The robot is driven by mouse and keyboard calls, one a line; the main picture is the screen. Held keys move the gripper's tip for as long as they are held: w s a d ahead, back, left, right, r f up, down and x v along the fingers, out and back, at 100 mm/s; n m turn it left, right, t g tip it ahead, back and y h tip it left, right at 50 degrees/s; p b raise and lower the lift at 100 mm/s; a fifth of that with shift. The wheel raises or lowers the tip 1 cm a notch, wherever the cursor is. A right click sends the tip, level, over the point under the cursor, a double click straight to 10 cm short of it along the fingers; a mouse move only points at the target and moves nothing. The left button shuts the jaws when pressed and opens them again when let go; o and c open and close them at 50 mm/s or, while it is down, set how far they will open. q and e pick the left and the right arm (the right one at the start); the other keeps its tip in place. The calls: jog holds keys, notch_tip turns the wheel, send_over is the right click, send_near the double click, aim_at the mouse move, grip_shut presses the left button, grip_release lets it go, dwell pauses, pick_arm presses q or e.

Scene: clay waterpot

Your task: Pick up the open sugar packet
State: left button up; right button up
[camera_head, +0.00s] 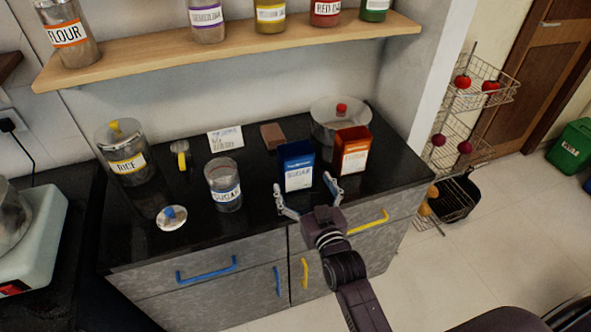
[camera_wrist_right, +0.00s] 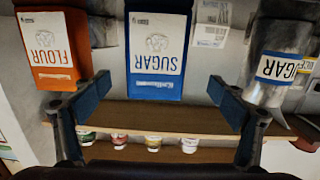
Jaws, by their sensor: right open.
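The blue and white sugar packet (camera_head: 298,178) stands upright on the black counter, with an orange flour packet (camera_head: 352,152) close on its right. My right gripper (camera_head: 308,194) is open in front of the sugar packet, its fingers spread to either side of the packet's near face. In the right wrist view, which is upside down, the sugar packet (camera_wrist_right: 158,50) stands centred ahead of the gripper (camera_wrist_right: 162,104), with nothing held between the fingers. The flour packet (camera_wrist_right: 52,45) is to the left there. My left gripper is in neither view.
A glass sugar jar (camera_head: 226,195) stands uncovered left of the packet, with a lid (camera_head: 171,217) lying farther left. A rice jar (camera_head: 125,160), a pot (camera_head: 335,112), a brown block (camera_head: 273,135) and a card (camera_head: 225,139) stand around. A shelf (camera_head: 220,45) of jars hangs above.

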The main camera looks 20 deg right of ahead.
aim_at(299, 166)
jog(key=shift+w+r+t, duration=0.4)
jog(key=shift+r, duration=0.15)
jog(key=shift+w+r, duration=0.1)
jog(key=shift+w, duration=0.25)
jog(key=w, duration=0.2)
jog(key=w+p, duration=0.1)
jog(key=w, duration=0.3)
jog(key=shift+d+r, duration=0.1)
jog(key=shift+d, duration=0.25)
jog(key=shift+w, duration=0.55)
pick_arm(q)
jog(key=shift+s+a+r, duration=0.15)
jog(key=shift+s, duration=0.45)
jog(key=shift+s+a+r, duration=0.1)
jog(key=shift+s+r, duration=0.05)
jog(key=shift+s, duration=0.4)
pick_arm(e)
jog(key=shift+c, duration=0.3)
jog(key=c, duration=1.4)
jog(key=shift+c, duration=0.2)
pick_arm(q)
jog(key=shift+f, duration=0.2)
pick_arm(e)
notch_tip(299, 166, up, 20)
